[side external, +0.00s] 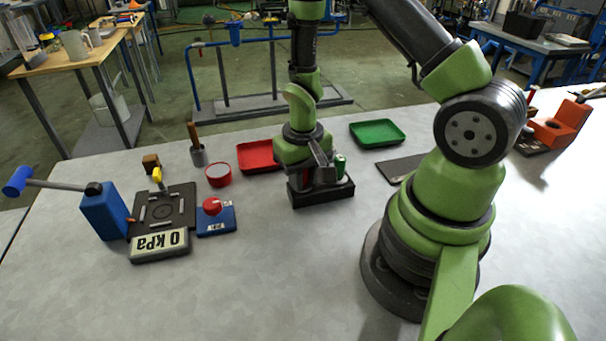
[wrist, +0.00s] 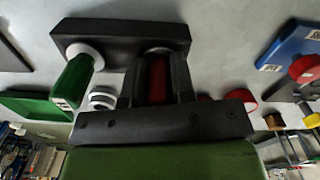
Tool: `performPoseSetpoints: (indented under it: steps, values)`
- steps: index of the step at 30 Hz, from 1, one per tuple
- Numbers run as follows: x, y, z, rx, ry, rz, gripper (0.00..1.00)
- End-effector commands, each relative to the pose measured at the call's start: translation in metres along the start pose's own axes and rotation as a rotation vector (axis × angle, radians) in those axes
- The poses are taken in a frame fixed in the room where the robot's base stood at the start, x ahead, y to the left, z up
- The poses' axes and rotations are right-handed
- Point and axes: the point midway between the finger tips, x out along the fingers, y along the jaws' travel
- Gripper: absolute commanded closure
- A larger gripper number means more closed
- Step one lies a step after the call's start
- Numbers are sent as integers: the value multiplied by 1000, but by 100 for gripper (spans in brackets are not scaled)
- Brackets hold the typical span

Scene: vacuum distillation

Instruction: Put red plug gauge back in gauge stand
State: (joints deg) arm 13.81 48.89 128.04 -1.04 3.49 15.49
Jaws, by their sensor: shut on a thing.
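The black gauge stand (side external: 322,194) sits on the grey table below my gripper, and it also shows at the top of the wrist view (wrist: 120,33). A green plug gauge (side external: 340,166) stands at the stand's right end in the side view; in the wrist view it is at the left (wrist: 73,80), with a white collar. My gripper (wrist: 157,72) points down over the stand's other end. It is shut on the red plug gauge (wrist: 157,80), whose red handle lies between the fingers. The gauge's lower end meets the stand in view, but I cannot tell how deep it is.
A red tray (side external: 258,156) and a red round dish (side external: 218,175) lie left of the stand. A green tray (side external: 377,133) is behind it, and a dark flat plate (side external: 400,168) is to the right. A blue pump and a gauge display (side external: 160,246) stand farther left. The front table is clear.

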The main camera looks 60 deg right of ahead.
Motion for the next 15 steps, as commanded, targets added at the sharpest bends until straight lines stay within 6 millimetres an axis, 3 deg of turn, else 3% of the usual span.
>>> performPoseSetpoints:
  steps: [8, 9, 12, 15]
  values:
    - [0, 0, 0, 0, 0, 0, 100]
    - [0, 0, 0, 0, 0, 0, 72]
    - [0, 0, 0, 0, 0, 0, 49]
    - [0, 0, 0, 0, 0, 0, 47]
